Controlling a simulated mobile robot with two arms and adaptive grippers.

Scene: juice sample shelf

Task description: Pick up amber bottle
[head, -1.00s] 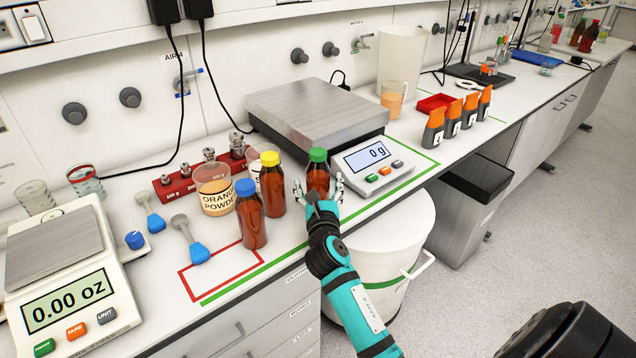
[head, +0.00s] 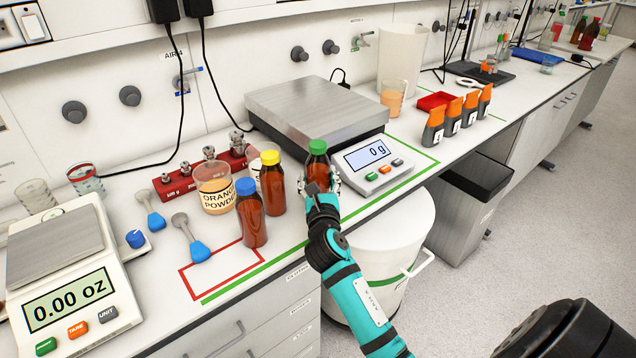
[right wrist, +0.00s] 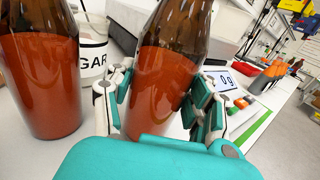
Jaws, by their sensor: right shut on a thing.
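Three amber bottles stand on the bench in the head view: one with a blue cap (head: 251,215), one with a yellow cap (head: 272,184) and one with a green cap (head: 317,168). My right gripper (head: 320,186) is shut on the green-capped bottle, its fingers around the body. In the right wrist view the held bottle (right wrist: 165,75) is upright between the two fingers, its cap out of frame. Another amber bottle (right wrist: 40,75) stands left of it. I cannot tell whether the held bottle is off the bench. My left gripper is not in view.
A scale with a 0 g display (head: 370,158) stands right of the held bottle. A white bin (head: 395,235) stands below the bench edge.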

